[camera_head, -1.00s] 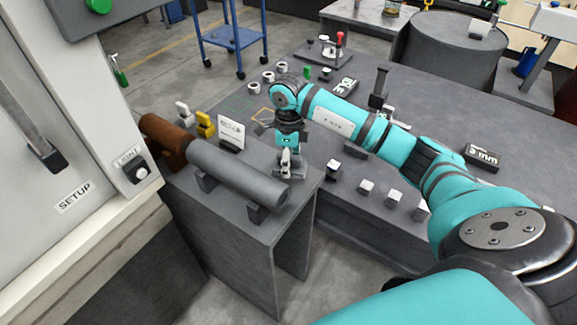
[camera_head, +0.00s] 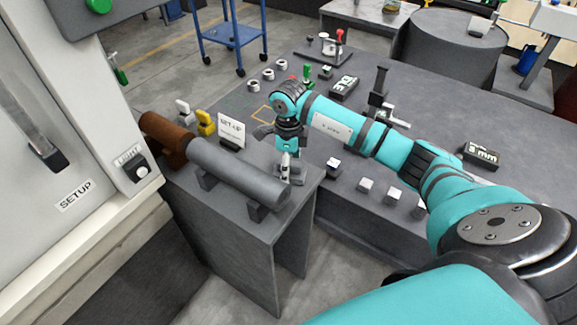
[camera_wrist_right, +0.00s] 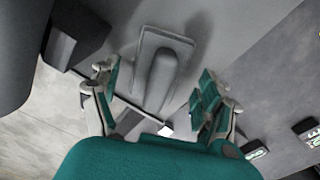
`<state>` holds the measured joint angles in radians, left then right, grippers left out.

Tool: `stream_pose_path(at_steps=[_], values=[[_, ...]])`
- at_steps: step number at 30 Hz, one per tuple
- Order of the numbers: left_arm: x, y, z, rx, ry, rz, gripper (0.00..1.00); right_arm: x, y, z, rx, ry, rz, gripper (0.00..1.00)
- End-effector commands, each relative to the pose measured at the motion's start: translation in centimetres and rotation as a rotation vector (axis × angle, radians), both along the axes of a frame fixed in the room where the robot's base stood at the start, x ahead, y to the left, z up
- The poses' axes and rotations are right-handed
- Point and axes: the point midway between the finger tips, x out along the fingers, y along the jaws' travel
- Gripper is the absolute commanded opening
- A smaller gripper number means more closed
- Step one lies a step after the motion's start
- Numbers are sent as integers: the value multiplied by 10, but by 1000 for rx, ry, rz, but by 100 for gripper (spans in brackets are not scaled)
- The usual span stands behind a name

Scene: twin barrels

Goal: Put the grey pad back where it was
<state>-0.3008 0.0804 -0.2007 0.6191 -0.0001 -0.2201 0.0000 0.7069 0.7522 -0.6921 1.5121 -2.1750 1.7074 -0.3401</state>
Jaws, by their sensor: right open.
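The grey pad (camera_wrist_right: 163,75), a flat plate with a raised rounded grip, lies near the corner of the grey side table in the right wrist view. In the head view the pad (camera_head: 297,178) is small and partly hidden by my right gripper (camera_head: 286,167). My right gripper is open over the pad, pointing down. In the wrist view its fingers (camera_wrist_right: 157,88) stand apart on either side of the raised grip; I cannot tell whether they touch it. My left gripper is not in view.
A grey barrel (camera_head: 245,176) with a brown end lies on supports beside the gripper. A set-up card (camera_head: 231,131) stands behind it.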

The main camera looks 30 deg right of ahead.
Motion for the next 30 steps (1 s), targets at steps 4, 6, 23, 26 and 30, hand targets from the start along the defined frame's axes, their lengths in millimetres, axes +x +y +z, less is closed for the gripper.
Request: stream_pose_path(at_steps=[4, 6, 23, 26, 30], values=[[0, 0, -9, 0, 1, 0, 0, 2, -1, 26, -1, -8, 1, 79], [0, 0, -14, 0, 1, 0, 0, 2, -1, 41, -2, -9, 1, 79], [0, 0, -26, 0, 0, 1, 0, 0, 0, 112, -1, -1, 1, 79], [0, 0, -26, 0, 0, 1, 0, 0, 0, 112, -1, -1, 1, 79], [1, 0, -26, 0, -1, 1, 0, 0, 0, 112, -1, -1, 1, 79]])
